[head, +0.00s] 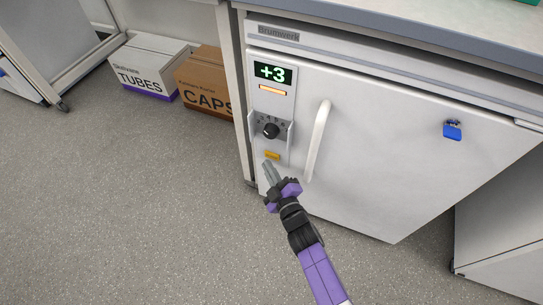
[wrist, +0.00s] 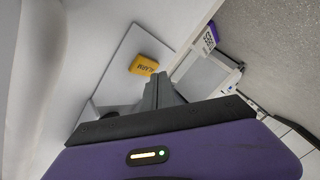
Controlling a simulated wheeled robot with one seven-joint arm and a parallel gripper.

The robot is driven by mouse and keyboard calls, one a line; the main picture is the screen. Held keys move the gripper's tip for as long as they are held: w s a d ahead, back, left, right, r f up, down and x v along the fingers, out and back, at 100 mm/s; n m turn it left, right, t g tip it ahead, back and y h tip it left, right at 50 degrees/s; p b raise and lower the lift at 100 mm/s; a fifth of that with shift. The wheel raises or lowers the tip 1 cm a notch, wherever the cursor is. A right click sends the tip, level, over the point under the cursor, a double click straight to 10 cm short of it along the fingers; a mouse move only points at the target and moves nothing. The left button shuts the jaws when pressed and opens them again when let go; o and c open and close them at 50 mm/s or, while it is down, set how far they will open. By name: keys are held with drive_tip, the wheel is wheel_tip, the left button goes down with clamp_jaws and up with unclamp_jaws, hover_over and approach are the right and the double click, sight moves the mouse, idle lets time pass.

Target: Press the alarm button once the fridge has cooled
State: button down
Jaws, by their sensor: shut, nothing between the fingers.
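The white fridge (head: 370,130) stands under the bench with its door shut. Its display (head: 273,73) reads +3 in green, with a lit orange bar (head: 270,90) below it. A black dial (head: 270,130) sits lower on the panel. The yellow alarm button (head: 272,155) is under the dial; in the wrist view the button (wrist: 144,65) shows the word ALARM. My gripper (head: 267,165) is shut and empty, its fingertips just below the button in the head view. In the wrist view the fingertips (wrist: 157,80) are close to the button; I cannot tell whether they touch it.
The white door handle (head: 318,140) stands out to the right of the panel. A blue padlock (head: 452,130) is on the door. A TUBES box (head: 150,72) and a CAPS box (head: 203,85) stand on the floor at left. The floor (head: 120,200) in front is clear.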

drive_tip(key=shift+w, duration=0.15)
drive_tip(key=shift+w+d, duration=0.15)
drive_tip(key=shift+w, duration=0.1)
drive_tip(key=shift+w+d, duration=0.15)
drive_tip(key=shift+w, duration=0.25)
idle(0.9)
drive_tip(key=shift+s, duration=0.15)
drive_tip(key=shift+s+a, duration=0.25)
drive_tip(key=shift+s, duration=0.4)
drive_tip(key=shift+s, duration=0.1)
drive_tip(key=s+b, duration=0.1)
drive_tip(key=s+a+b, duration=0.1)
drive_tip(key=s, duration=0.1)
drive_tip(key=s+b, duration=0.1)
drive_tip(key=shift+s+a, duration=0.25)
drive_tip(key=shift+a, duration=0.15)
